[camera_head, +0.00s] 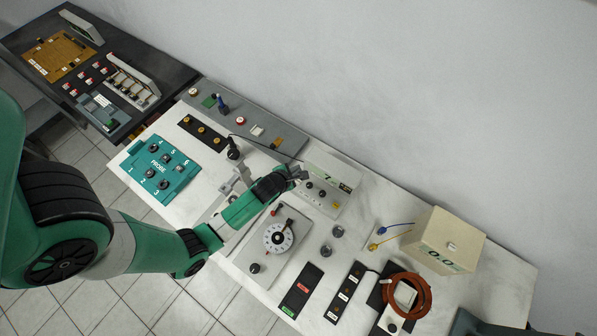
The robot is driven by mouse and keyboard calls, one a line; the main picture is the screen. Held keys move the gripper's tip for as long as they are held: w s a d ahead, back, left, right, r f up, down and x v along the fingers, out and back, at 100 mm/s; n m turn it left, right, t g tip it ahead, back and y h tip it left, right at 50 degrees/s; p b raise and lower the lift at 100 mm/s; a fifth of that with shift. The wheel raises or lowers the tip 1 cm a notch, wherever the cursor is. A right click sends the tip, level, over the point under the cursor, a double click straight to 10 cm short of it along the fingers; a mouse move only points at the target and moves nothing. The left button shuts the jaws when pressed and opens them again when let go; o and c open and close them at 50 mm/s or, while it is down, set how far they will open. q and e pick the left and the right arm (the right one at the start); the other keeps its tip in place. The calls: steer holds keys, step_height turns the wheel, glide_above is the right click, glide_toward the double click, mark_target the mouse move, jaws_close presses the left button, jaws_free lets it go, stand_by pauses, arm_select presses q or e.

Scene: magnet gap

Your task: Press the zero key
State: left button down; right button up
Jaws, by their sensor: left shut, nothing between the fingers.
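My left gripper (299,172) is shut and empty. Its tips are above the upper left part of a light grey meter box (347,172) with a small display. The box's sloped front carries small dark knobs (316,190) and a small yellow key (336,205). The labels are too small to read, so I cannot tell which one is the zero key. The gripper and wrist hide the box's left end. Whether the tips touch the box cannot be told. My right gripper is not in view.
A dial plate (278,237) lies below my left forearm. A teal probe panel (160,168) is at the left. A beige box reading 0.0 (450,238), an orange-brown coil (424,301) and dark switch panels (302,290) stand to the right. The wall runs behind the table.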

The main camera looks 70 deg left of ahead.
mark_target(298, 182)
arm_select(q)
step_height(298, 182, down, 8)
steer(key=b, duration=0.6)
steer(key=shift+r, duration=0.25)
steer(key=shift+f, duration=0.15)
stand_by(1.2)
steer(key=shift+f+b, duration=0.4)
steer(key=shift+b, duration=0.3)
steer(key=shift+f+b, duration=0.45)
steer(key=shift+b, duration=0.05)
stand_by(0.3)
steer(key=shift+r, duration=0.15)
steer(key=shift+r+p, duration=0.7)
